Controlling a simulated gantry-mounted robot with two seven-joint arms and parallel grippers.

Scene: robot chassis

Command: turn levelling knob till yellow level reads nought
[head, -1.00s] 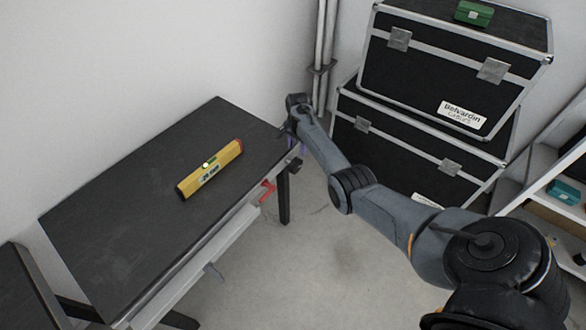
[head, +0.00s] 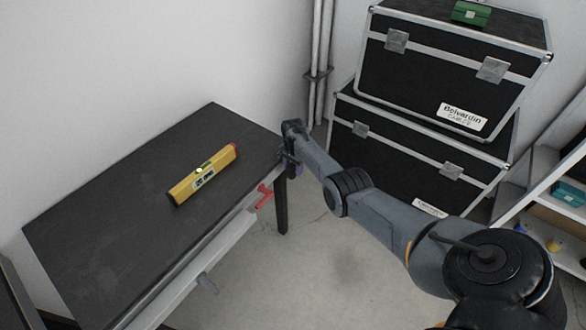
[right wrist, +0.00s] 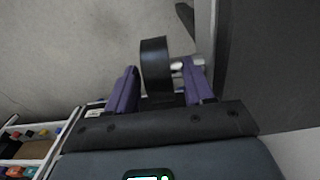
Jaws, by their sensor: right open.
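The yellow level (head: 203,178) lies on the dark tabletop (head: 110,220) in the head view; its vial is too small to read. My right gripper (head: 291,163) is at the table's far right corner, partly hidden by my wrist. In the right wrist view, its purple fingers (right wrist: 161,68) are open. A black round knob (right wrist: 154,62) sits between them, with a metal shaft on its right beside the right finger. A gap shows between the left finger and the knob; contact on the right side is unclear. My left gripper is out of view.
Stacked black cases (head: 425,135) stand behind my right arm. A white shelf (head: 540,205) is at the right. Bare floor lies between table and shelf.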

